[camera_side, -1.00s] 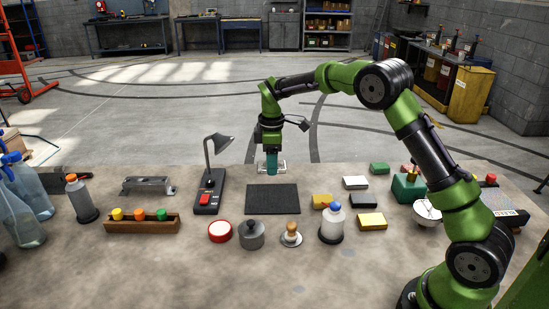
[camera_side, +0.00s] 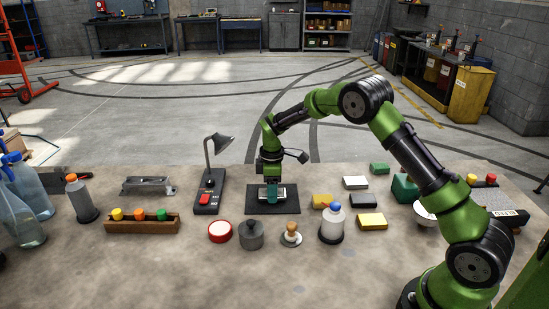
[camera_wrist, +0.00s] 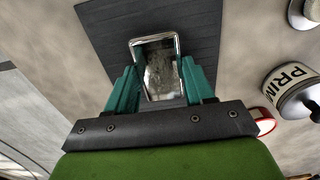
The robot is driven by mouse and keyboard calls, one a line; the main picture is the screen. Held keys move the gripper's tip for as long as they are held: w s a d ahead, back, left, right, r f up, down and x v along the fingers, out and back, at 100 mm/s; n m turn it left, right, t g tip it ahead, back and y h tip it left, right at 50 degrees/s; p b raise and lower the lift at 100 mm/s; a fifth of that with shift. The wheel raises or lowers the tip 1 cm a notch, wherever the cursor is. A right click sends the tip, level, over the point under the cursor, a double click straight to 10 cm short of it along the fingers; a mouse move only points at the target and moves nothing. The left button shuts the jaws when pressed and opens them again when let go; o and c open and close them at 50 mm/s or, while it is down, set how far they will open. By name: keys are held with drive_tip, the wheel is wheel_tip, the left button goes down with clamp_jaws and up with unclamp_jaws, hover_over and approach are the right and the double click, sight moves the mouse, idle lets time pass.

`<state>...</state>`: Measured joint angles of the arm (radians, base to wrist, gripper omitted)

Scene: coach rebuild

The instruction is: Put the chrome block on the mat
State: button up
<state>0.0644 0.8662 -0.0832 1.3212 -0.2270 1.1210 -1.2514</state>
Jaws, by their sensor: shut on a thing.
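The chrome block (camera_wrist: 158,65) is shiny and rectangular, with a mirror-like top. My gripper (camera_wrist: 160,85) is shut on it, its teal fingers on either side. In the side view, my gripper (camera_side: 272,193) is low over the dark mat (camera_side: 273,209), and the ends of the chrome block (camera_side: 289,192) show beside the fingers. The block lies over the mat's far part, within its outline, roughly level. The mat (camera_wrist: 110,35) also shows around the block in the wrist view. I cannot tell whether the block touches the mat.
A lamp on a black base (camera_side: 208,190) stands just left of the mat. Several coloured blocks, including a yellow one (camera_side: 371,221), lie right.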

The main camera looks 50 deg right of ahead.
drive_tip(key=o, duration=1.2)
drive_tip(key=shift+f, duration=0.15)
drive_tip(key=s+a+r+m+t, duration=0.1)
drive_tip(key=s+r, duration=0.1)
drive_tip(key=r, duration=0.8)
drive_tip(key=s+a+r+m+t, duration=0.1)
drive_tip(key=s+r, duration=0.2)
drive_tip(key=r, duration=0.6)
drive_tip(key=s+a+r+m+t+y, duration=0.1)
drive_tip(key=s+a+r+m, duration=0.15)
drive_tip(key=s, duration=0.25)
drive_tip(key=s+a+r+m+t, duration=0.1)
drive_tip(key=s+r+m, duration=0.1)
drive_tip(key=s+r, duration=0.2)
drive_tip(key=s+a+m+t, duration=0.1)
drive_tip(key=s+m, duration=0.1)
drive_tip(key=s, duration=0.2)
drive_tip(key=s+a+f+m+t, duration=0.1)
drive_tip(key=s+m, duration=0.1)
drive_tip(key=s, duration=0.3)
drive_tip(key=s+a+m+t+y, duration=0.1)
drive_tip(key=s+m, duration=0.1)
drive_tip(key=s, duration=0.3)
drive_tip(key=shift+s+a+f+m, duration=0.25)
drive_tip(key=shift+a+f, duration=0.15)
